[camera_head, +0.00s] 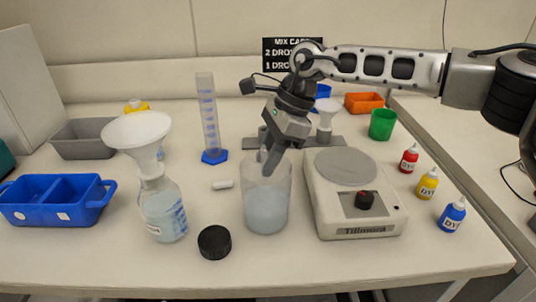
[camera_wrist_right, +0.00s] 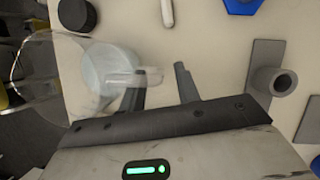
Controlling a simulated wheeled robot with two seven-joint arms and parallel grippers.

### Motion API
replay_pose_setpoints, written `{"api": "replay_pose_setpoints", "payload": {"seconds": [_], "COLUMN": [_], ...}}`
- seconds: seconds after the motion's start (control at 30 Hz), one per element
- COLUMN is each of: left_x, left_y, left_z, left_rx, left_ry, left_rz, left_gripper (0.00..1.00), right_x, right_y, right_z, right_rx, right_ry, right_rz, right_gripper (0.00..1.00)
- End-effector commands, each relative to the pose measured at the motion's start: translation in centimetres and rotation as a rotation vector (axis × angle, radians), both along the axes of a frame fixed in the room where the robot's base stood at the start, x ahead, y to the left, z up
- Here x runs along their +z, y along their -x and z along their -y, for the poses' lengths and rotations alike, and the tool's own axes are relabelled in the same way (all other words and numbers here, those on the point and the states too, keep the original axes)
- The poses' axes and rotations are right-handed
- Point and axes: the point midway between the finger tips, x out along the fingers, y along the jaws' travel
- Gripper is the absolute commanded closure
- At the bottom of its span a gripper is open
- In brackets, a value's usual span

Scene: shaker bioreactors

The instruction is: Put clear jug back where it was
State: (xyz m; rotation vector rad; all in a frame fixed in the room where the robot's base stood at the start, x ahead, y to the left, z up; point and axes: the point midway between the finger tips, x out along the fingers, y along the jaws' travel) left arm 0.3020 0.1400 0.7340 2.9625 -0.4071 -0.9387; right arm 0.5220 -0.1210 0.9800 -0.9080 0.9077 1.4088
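My right gripper (camera_head: 268,158) points down at the jug's rim at the back. In the wrist view its two fingers (camera_wrist_right: 163,88) are apart, one overlapping the clear part. I cannot tell whether they touch the jug. My left gripper is not in view.
A bottle with a funnel (camera_head: 163,210) and a black cap (camera_head: 215,242) are on the left. A white stir bar (camera_head: 222,184) and measuring cylinder (camera_head: 208,115) are behind. Dye bottles (camera_head: 427,184) stand far right. A blue tray (camera_head: 60,212) sits far left.

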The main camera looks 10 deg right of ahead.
Motion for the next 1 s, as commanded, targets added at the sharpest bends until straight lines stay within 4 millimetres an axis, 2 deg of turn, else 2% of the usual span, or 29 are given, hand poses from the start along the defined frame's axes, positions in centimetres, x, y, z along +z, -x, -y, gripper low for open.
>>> {"api": "replay_pose_setpoints", "payload": {"seconds": [0.17,0.33,0.7,0.8,1.0], "left_x": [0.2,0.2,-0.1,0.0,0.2], "left_y": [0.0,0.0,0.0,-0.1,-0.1], "left_z": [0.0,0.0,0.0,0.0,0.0], "left_rx": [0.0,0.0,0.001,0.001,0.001], "left_ry": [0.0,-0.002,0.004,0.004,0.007], "left_rz": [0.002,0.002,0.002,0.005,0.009], "left_gripper": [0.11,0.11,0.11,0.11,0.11], "right_x": [0.1,1.4,8.4,9.9,11.3], "right_y": [0.0,-0.1,-0.3,-0.4,-0.3], "right_z": [0.0,0.5,3.5,4.1,4.7], "right_rx": [0.0,-0.002,-0.003,-0.001,0.0], "right_ry": [0.0,0.0,-0.002,-0.002,-0.001], "right_rz": [0.001,0.002,0.003,0.003,0.0], "right_gripper": [0.68,0.68,0.68,0.68,0.68]}}
